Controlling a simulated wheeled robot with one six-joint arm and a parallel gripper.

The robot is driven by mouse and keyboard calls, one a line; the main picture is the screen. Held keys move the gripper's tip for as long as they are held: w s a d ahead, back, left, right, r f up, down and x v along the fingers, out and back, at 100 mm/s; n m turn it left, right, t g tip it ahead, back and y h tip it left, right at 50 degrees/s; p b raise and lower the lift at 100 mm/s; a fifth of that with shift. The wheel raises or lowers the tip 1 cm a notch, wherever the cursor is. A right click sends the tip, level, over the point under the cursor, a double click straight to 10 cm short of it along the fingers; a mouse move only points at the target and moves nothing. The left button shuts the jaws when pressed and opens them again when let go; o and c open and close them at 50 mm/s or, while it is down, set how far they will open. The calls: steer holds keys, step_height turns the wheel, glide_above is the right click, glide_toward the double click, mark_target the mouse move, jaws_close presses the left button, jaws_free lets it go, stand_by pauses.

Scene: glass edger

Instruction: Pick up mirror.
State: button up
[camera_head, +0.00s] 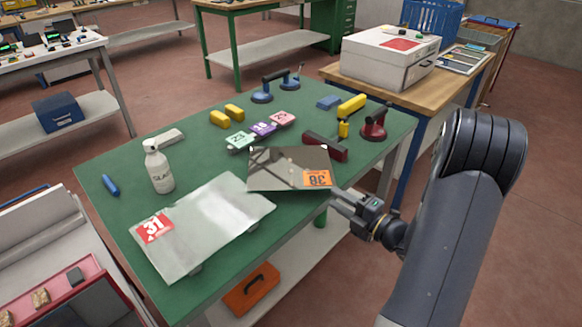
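The mirror (275,172) is a dark reflective rectangular sheet with an orange "38" label, at the middle of the green table (97,178). The label reads upside down. My gripper (336,197) comes in from the right, its fingertips at the mirror's near right corner by the label. The fingers look small and overlap the edge, so I cannot tell whether they are shut on it or only beside it. Whether the mirror touches the table is also unclear.
A pale glass sheet (210,225) labelled "31" lies left of the mirror. A white bottle (158,167) stands behind it. Numbered blocks (262,128), a dark red tool (325,147) and suction cups (374,124) sit behind the mirror. The table's left part is fairly clear.

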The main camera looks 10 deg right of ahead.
mark_target(311, 185)
steer(key=x, duration=0.9)
steer(key=shift+w+a+f, duration=0.1)
steer(key=shift+a+f, duration=0.1)
steer(key=shift+a, duration=0.1)
steer(key=shift+c, duration=0.3)
jaws_close()
stand_by(0.7)
